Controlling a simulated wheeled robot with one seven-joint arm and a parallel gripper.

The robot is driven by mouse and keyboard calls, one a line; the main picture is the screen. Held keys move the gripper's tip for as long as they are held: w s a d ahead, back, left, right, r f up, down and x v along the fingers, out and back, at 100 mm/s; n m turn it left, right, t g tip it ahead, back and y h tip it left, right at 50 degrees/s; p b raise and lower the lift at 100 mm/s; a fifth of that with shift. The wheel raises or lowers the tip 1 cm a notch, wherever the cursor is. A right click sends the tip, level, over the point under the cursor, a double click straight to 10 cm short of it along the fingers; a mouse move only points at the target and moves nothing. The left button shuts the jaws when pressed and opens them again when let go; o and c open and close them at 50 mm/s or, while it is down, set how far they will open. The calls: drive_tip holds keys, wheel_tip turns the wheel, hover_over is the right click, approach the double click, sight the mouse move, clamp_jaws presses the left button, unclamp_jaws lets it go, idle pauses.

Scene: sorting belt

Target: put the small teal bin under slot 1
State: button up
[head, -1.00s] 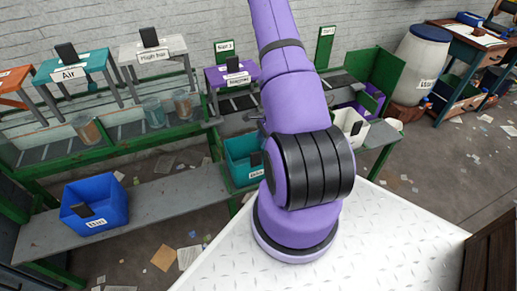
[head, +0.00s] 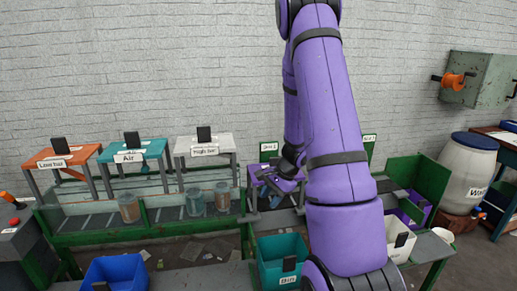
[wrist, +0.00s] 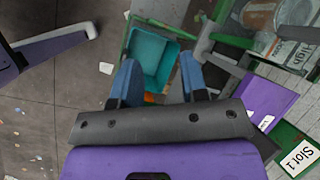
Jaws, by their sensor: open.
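The small teal bin (head: 283,262) stands on the low shelf in front of the belt, upright, with a white label and a dark block on its front. It also shows in the wrist view (wrist: 152,58), beyond my fingers. My gripper (wrist: 158,62) is open and empty, its two blue-grey fingers pointing towards the bin. I cannot tell the height between them. The Slot 1 sign (head: 268,147) is a green plate behind the belt. It also shows at the lower right of the wrist view (wrist: 300,157). My purple arm hides part of the belt.
A blue bin (head: 115,270) stands at the lower left. A white bin (head: 400,238) and a purple bin (head: 415,206) stand right of my arm. Orange (head: 62,157), teal (head: 133,150) and white (head: 205,146) gates and several clear jars line the belt.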

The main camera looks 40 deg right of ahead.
drive_tip(key=s+a+r+n, duration=0.1)
drive_tip(key=a+r+n, duration=0.3)
drive_tip(key=a+r, duration=0.45)
drive_tip(key=s+a+r+n, duration=0.2)
drive_tip(key=a+r+n, duration=0.35)
drive_tip(key=r, duration=0.55)
drive_tip(key=s+a+r+n+t+h, duration=0.1)
drive_tip(key=s+a+r+n+h, duration=0.1)
drive_tip(key=s+a+r+n, duration=0.2)
drive_tip(key=s+a+r+n+t+h, duration=0.1)
drive_tip(key=s+a+r+n+h, duration=0.1)
drive_tip(key=s+a+r+n, duration=0.2)
drive_tip(key=shift+s+r, duration=1.8)
drive_tip(key=shift+s, duration=1.75)
drive_tip(key=shift+a, duration=0.1)
